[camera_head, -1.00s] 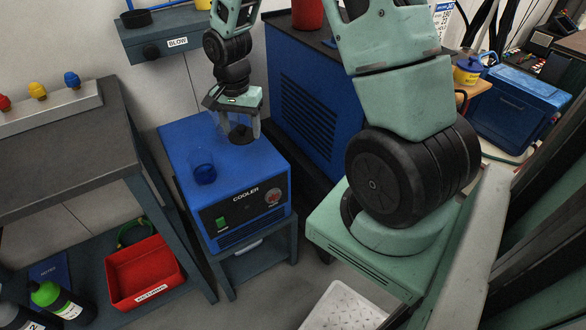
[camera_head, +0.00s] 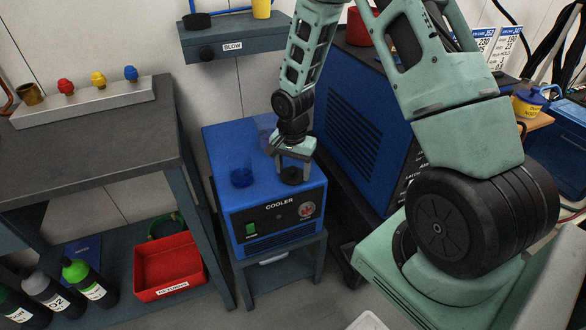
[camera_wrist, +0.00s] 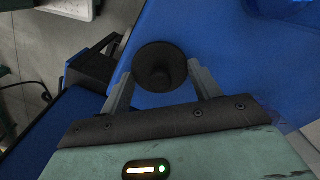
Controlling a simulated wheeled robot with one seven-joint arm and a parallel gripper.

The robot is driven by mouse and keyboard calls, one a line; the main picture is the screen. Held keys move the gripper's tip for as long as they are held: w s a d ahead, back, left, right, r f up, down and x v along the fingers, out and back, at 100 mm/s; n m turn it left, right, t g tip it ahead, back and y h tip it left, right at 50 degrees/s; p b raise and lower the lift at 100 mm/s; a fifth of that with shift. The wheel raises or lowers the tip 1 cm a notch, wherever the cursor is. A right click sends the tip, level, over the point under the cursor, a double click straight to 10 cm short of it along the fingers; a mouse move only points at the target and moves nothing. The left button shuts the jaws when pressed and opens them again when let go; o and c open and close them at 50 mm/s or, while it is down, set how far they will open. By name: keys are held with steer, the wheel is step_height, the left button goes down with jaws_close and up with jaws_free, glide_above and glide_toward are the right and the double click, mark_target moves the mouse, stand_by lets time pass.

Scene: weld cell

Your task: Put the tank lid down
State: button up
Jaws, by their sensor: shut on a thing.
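The tank lid (camera_head: 292,175) is a small black disc with a knob. In the wrist view the lid (camera_wrist: 160,62) sits between my fingertips, knob towards the camera. My gripper (camera_head: 293,168) is shut on it, pointing down at the right part of the blue cooler's top (camera_head: 225,140). The lid is very low over that top; I cannot tell if it touches. The tank's blue see-through neck (camera_head: 242,176) stands on the cooler top, left of the lid and apart from it. My gripper's fingers (camera_wrist: 161,85) also show in the wrist view.
A large blue machine (camera_head: 365,125) stands close on the right of the cooler. A grey bench (camera_head: 90,150) is on the left, with a red bin (camera_head: 168,268) and bottles below. A shelf marked BLOW (camera_head: 235,45) is behind. The cooler's top is mostly clear.

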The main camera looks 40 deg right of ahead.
steer(key=o, duration=0.9)
steer(key=shift+o, duration=0.2)
